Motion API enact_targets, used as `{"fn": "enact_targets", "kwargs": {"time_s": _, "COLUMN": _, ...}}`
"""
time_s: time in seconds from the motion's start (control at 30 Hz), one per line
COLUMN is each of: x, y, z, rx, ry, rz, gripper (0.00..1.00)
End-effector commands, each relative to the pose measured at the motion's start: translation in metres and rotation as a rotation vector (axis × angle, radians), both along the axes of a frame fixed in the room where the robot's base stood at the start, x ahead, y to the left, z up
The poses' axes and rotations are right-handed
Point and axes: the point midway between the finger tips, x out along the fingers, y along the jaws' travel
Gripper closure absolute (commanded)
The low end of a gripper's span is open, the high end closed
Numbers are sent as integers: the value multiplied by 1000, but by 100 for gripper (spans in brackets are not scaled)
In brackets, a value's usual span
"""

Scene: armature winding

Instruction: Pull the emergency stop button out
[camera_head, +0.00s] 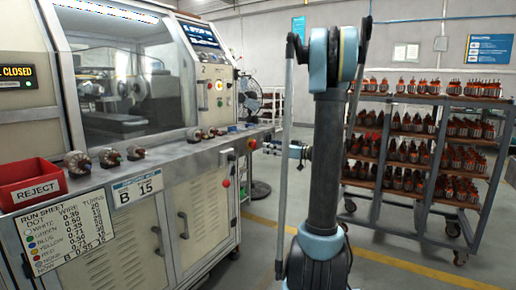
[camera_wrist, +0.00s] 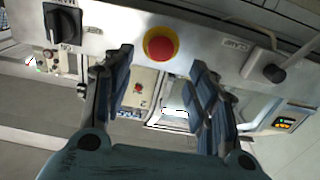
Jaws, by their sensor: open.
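The emergency stop button is a round red mushroom head (camera_wrist: 162,44) on a yellow ring, set in a light metal panel at the upper middle of the wrist view. In the head view it appears as a small red knob (camera_head: 252,144) at the right end of the machine's front ledge. My gripper (camera_wrist: 160,68) is open and empty. Its two dark fingers stand left and right of the button in the picture, and I see no contact. In the head view my gripper (camera_head: 269,147) points left at the panel, close to the button.
A black rotary knob (camera_wrist: 62,22) and a black-tipped lever (camera_wrist: 273,73) flank the button on the panel. Wound armatures (camera_head: 109,157) and a red reject bin (camera_head: 33,184) stand on the ledge. A loaded cart (camera_head: 420,200) is at the right, with open floor before it.

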Motion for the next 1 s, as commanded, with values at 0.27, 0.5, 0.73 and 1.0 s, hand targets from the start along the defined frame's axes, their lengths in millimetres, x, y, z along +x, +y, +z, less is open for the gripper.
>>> {"fn": "enact_targets", "kwargs": {"time_s": 0.27, "x": 24, "y": 34, "z": 0, "rx": 0, "ry": 0, "rz": 3, "gripper": 47}}
{"fn": "enact_targets", "kwargs": {"time_s": 0.5, "x": 39, "y": 55, "z": 0, "rx": 0, "ry": 0, "rz": 2, "gripper": 47}}
{"fn": "enact_targets", "kwargs": {"time_s": 0.73, "x": 44, "y": 61, "z": 0, "rx": 0, "ry": 0, "rz": 1, "gripper": 47}}
{"fn": "enact_targets", "kwargs": {"time_s": 1.0, "x": 44, "y": 61, "z": 0, "rx": 0, "ry": 0, "rz": 0, "gripper": 59}}
